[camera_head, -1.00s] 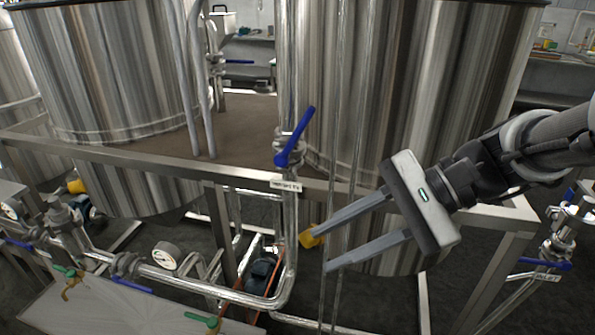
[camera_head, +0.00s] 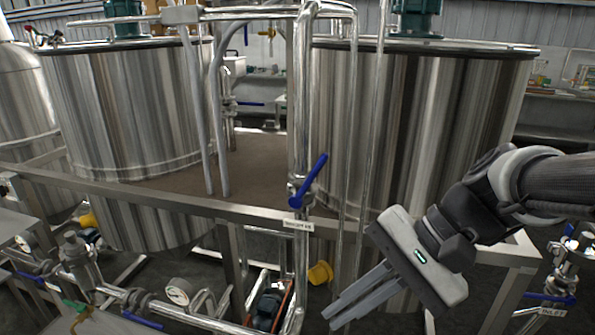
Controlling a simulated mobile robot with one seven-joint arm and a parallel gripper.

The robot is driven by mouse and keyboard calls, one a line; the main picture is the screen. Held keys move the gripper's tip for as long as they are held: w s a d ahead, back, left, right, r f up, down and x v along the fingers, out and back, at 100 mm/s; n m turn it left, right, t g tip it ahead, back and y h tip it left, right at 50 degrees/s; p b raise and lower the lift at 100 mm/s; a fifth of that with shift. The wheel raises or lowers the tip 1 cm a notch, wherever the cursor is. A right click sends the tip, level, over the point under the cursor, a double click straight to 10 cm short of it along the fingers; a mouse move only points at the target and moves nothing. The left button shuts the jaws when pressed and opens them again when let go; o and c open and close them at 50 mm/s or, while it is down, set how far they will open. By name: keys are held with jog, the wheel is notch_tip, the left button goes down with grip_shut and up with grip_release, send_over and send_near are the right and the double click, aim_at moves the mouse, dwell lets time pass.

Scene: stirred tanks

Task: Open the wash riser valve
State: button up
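A valve with a blue lever (camera_head: 309,182) sits on the vertical steel pipe in the middle, in front of the gap between the two large tanks. The lever slants up and to the right, at an angle to the pipe. A small white label (camera_head: 298,225) hangs just below it; its text is too small to read surely, so I cannot confirm this is the wash riser valve. My gripper (camera_head: 331,320) is below and right of this valve, apart from it. Its fingers point down-left, look parted, and hold nothing.
Thin vertical pipes (camera_head: 346,185) stand between the valve and my arm. A steel frame rail (camera_head: 150,196) crosses in front of the tanks. Other blue-lever valves show behind the gap (camera_head: 250,104), at lower left (camera_head: 143,322) and beside the INLET label (camera_head: 548,298). A yellow part (camera_head: 320,272) is below.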

jog(key=w+y, duration=0.1)
jog(key=w+a+f+y+b, duration=0.1)
jog(key=w, duration=0.2)
jog(key=shift+a+f+n+y+b, duration=0.3)
jog(key=shift+n+y+b, duration=0.05)
jog(key=shift+n+y, duration=0.05)
grip_shut()
jog(key=t+y+b, duration=0.5)
jog(key=t+y, duration=0.4)
jog(key=t, duration=0.3)
send_near(311, 178)
jog(key=w+a+r+p, duration=0.1)
jog(key=w+a+r, duration=0.2)
jog(key=shift+w+a+r, duration=0.2)
jog(key=shift+r, duration=0.15)
